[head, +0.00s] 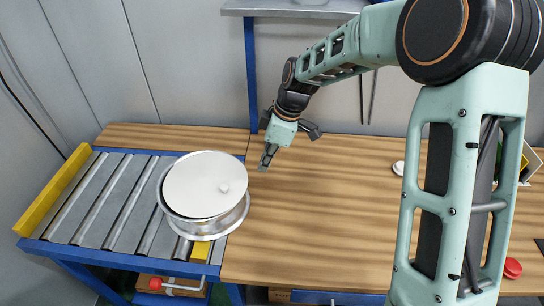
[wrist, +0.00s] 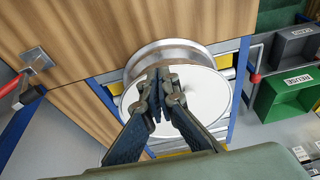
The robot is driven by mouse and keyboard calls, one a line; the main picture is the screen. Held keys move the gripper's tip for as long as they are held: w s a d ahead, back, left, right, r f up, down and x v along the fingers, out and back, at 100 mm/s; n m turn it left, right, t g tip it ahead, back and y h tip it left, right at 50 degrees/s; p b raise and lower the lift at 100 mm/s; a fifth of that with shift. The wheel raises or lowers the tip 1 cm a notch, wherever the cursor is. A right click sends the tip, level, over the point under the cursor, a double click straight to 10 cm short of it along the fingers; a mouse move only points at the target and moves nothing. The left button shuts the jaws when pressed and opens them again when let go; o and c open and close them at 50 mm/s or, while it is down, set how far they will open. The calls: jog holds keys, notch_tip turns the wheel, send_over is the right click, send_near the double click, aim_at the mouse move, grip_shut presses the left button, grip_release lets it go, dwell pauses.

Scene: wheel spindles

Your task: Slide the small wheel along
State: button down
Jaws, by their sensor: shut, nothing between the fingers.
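A silver wheel (head: 236,220) with a white disc (head: 200,183) on top sits at the right end of the roller conveyor, close to the wooden bench. The disc has a small round knob. The wheel also shows in the wrist view (wrist: 178,50), partly hidden behind my fingers. My gripper (head: 265,166) is shut and empty, pointing down over the bench edge just right of the wheel in the head view. In the wrist view my fingertips (wrist: 160,76) overlap the wheel's near face. I cannot tell whether they touch it.
The roller conveyor (head: 95,200) has free rollers left of the wheel and a yellow stop (head: 52,190) at its far left. The wooden bench (head: 320,220) is mostly clear. A green bin (wrist: 287,97) and a grey bin (wrist: 293,45) stand right in the wrist view.

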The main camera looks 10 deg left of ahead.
notch_tip(320, 180, down, 14)
jog(key=b, duration=0.7)
jog(key=shift+r+b, duration=0.2)
jog(key=shift+b, duration=0.15)
jog(key=shift+a+f, duration=0.1)
jog(key=shift+a, duration=0.3)
jog(key=shift+s+a+b, duration=0.2)
jog(key=shift+a+b, duration=0.1)
jog(key=shift+a, duration=2.55)
jog(key=shift+s+a+b, duration=0.15)
jog(key=shift+a+b, duration=0.1)
jog(key=shift+a, duration=3.15)
jog(key=shift+s+a, duration=0.15)
jog(key=shift+a, duration=2.55)
jog(key=shift+s+a, duration=0.1)
jog(key=shift+a, duration=2.55)
jog(key=shift+w+d+b, duration=0.1)
jog(key=shift+d+b, duration=0.2)
jog(key=shift+d, duration=1.4)
notch_tip(320, 180, up, 12)
jog(key=p, duration=0.7)
